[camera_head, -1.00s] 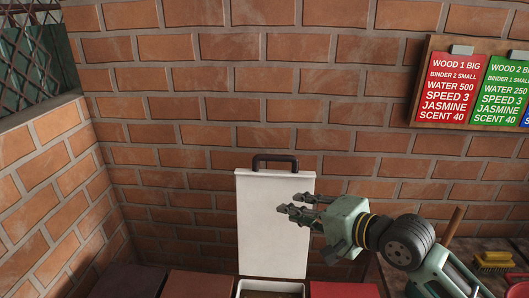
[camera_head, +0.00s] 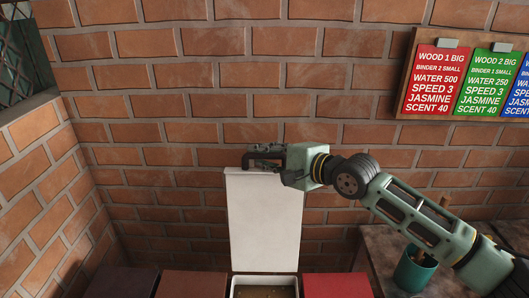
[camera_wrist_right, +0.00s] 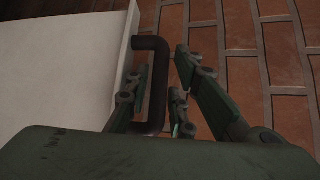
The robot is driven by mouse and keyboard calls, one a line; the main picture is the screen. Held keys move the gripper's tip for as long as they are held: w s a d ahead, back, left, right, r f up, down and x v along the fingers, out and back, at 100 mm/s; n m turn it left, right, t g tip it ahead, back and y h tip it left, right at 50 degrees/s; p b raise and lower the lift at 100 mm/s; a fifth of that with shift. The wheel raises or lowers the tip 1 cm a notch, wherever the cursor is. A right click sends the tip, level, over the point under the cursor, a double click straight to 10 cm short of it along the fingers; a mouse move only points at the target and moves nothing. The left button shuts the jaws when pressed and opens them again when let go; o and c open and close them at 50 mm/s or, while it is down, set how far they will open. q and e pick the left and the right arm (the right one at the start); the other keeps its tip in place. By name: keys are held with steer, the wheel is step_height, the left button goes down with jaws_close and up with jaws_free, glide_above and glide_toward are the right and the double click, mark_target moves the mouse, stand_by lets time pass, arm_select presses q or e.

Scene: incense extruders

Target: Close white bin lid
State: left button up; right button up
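The white bin lid (camera_head: 264,220) stands open and upright against the brick wall. Its dark handle (camera_head: 246,160) is at the top edge. The white bin (camera_head: 264,277) below it is open, with brownish contents at the bottom edge of the head view. My right gripper (camera_head: 262,154) is at the handle, reaching in from the right. In the right wrist view the handle (camera_wrist_right: 155,85) lies between the spread fingers of my right gripper (camera_wrist_right: 162,62), with a gap on the right side. The lid (camera_wrist_right: 65,60) fills the left of that view. My left gripper is not in view.
A table (camera_head: 385,250) with a green cup (camera_head: 415,270) stands at the right. Recipe signs (camera_head: 434,80) hang on the wall.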

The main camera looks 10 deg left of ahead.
steer(key=shift+w+f, duration=0.1)
steer(key=shift+a, duration=0.1)
jaws_close()
stand_by(0.4)
